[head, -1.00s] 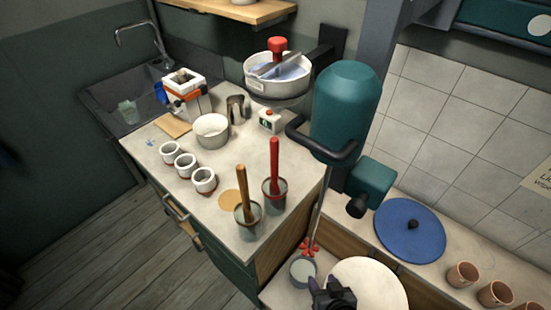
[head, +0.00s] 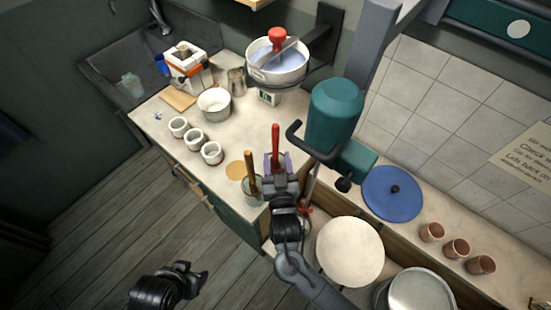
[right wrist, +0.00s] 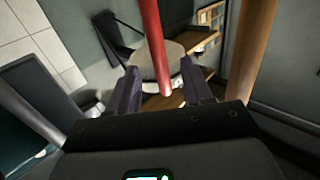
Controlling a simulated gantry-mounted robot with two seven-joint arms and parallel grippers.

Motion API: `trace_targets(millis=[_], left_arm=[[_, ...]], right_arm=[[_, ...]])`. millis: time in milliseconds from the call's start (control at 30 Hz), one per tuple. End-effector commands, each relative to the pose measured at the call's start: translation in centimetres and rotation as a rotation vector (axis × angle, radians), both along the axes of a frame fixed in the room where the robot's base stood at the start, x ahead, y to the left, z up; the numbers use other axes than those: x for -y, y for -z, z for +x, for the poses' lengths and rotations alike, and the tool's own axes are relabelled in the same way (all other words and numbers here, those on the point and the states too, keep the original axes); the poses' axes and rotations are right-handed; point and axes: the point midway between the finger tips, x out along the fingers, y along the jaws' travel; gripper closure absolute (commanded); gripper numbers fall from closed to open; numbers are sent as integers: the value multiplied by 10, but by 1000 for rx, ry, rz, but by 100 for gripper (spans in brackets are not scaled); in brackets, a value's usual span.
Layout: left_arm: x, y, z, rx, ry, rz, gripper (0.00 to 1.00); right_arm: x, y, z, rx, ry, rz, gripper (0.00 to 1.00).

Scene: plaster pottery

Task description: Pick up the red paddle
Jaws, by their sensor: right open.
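The red paddle (head: 275,140) stands upright, its lower part hidden behind my right gripper (head: 277,162). In the right wrist view, the red handle (right wrist: 153,45) shows between the two dark purple fingers of my right gripper (right wrist: 160,92), with gaps at the sides. The right gripper is open around the handle, not closed on it. My left gripper (head: 194,277) is low at the bottom left over the floor, far from the paddle; its jaw opening is unclear.
A wooden paddle (head: 252,172) stands in a cup just left of my right gripper. A green mixer (head: 334,115) is close at the right. Three small white pots (head: 195,139) and a white bowl (head: 214,102) stand on the counter. A round pale disc (head: 350,250) lies lower right.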

Motion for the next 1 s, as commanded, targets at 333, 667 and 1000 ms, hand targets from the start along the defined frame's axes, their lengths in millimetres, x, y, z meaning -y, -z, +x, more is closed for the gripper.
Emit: trace_targets(millis=[333,667,1000], left_arm=[[-1,-3,1,1,1,2,40],[1,-9,1,2,-4,-5,40],[2,-10,1,3,-6,-10,40]], right_arm=[[-1,-1,25,-2,1,-1,50],[-5,-2,63,-2,-1,-1,50],[-5,-1,69,-3,-1,1,50]])
